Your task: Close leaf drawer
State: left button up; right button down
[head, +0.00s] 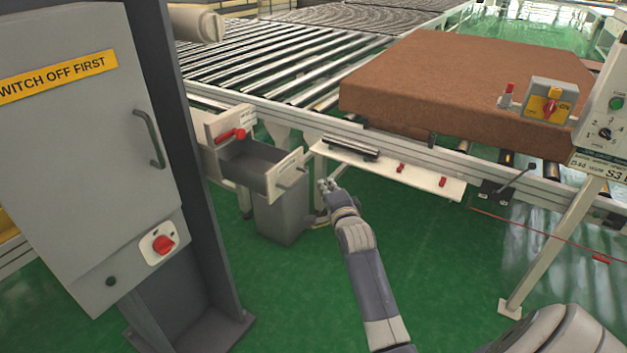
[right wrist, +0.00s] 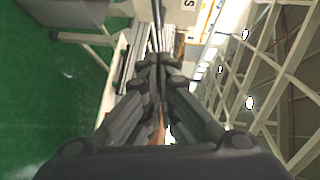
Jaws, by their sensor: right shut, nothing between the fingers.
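The drawer (head: 246,170), a grey open-topped box with a pale front panel (head: 287,174), stands pulled out from its housing below the roller conveyor in the head view. Its inside looks empty. My right gripper (head: 326,186) is shut and empty, just right of the front panel, and appears apart from it. The right wrist view shows the closed fingers (right wrist: 158,62) together, with no drawer visible there. My left gripper is not in view.
A grey bin (head: 280,218) stands under the drawer. A grey switch cabinet (head: 75,160) and dark post (head: 185,180) stand at the left. A pale shelf (head: 425,178) runs right of my gripper. A brown mattress (head: 450,85) lies on the conveyor. Green floor (head: 420,260) is clear in front.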

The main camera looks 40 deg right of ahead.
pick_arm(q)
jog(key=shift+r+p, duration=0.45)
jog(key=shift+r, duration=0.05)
pick_arm(e)
jog(key=shift+w+a+f, duration=0.15)
jog(key=shift+w+f, duration=0.05)
jog(key=shift+w, duration=0.7)
jog(key=shift+w+a+f, duration=0.1)
jog(key=shift+w+f, duration=0.05)
jog(key=shift+w, duration=0.7)
jog(key=shift+w+a+f, duration=0.15)
jog(key=shift+w+f, duration=0.05)
jog(key=shift+w, duration=0.7)
